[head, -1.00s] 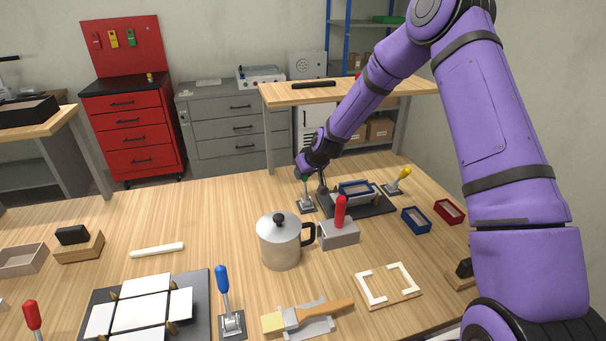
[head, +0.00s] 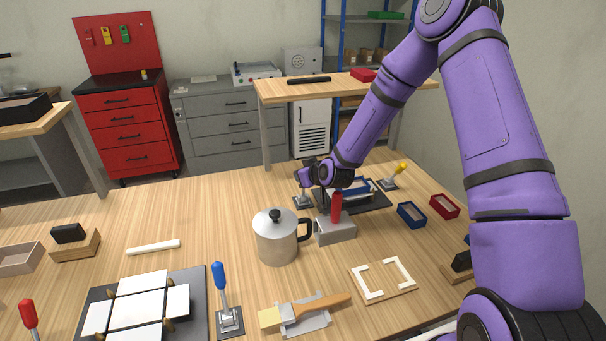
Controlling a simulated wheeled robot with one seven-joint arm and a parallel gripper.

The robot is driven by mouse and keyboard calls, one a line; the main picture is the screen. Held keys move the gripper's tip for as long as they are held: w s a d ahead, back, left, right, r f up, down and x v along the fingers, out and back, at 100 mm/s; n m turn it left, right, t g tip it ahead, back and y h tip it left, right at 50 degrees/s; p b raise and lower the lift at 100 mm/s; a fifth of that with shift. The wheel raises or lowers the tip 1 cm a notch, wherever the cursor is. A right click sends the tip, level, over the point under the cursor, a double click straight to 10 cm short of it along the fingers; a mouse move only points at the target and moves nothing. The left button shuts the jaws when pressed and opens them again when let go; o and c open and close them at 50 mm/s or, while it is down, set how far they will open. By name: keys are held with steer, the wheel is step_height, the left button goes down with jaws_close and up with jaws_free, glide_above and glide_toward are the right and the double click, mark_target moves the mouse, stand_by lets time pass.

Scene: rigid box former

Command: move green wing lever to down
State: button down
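The green wing lever stands at the back of the table, left of the black box-former plate (head: 372,199). Its grey metal base (head: 302,202) shows, but its green handle is hidden by my gripper (head: 302,180). My gripper is right at the top of this lever, at the handle's height. The fingers are small and dark here, and I cannot tell whether they are open or shut, or whether they touch the handle. The box former holds a blue-rimmed tray (head: 356,188). A yellow-handled lever (head: 395,174) leans to the right at the plate's far right.
A grey block with an upright red handle (head: 336,218) and a metal pitcher (head: 276,238) stand in front of the lever. Blue (head: 411,214) and red (head: 444,206) small trays lie to the right. The table left of the lever is clear.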

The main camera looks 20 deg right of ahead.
steer(key=shift+f, duration=0.1)
steer(key=c, duration=0.9)
jaws_free()
steer(key=shift+w, duration=0.1)
